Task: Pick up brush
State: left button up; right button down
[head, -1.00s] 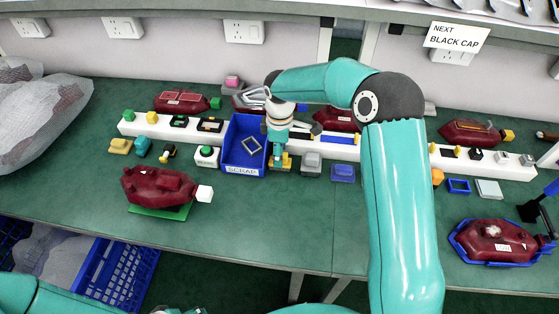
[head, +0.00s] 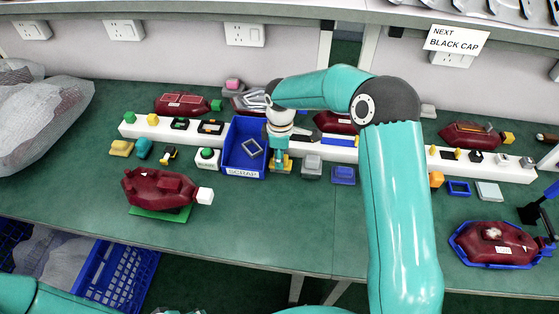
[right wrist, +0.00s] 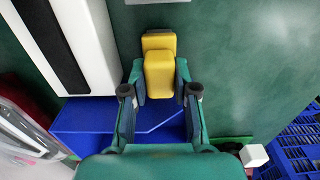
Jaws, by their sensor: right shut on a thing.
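My right gripper (head: 278,163) reaches down to the bench just right of the blue scrap bin. In the right wrist view its fingers (right wrist: 161,82) are shut on a yellow, stepped block-like piece (right wrist: 158,72), which I take to be the brush. In the head view only a bit of this yellow piece (head: 286,162) shows beside the fingers. No bristles can be made out, and I cannot tell whether it still touches the bench. Only small teal parts of my left gripper (head: 178,311) show at the bottom edge; its jaws cannot be read.
The blue scrap bin (head: 230,170) stands close on the left, with a frame-like piece inside. A grey block (head: 312,166) and a blue block (head: 343,175) lie just right. A long white rail (head: 395,151) runs behind. The front middle of the green bench is clear.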

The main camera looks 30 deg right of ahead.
jog(key=shift+w+r, duration=0.1)
jog(key=shift+r, duration=0.35)
notch_tip(320, 180, up, 19)
jog(key=shift+p, duration=0.45)
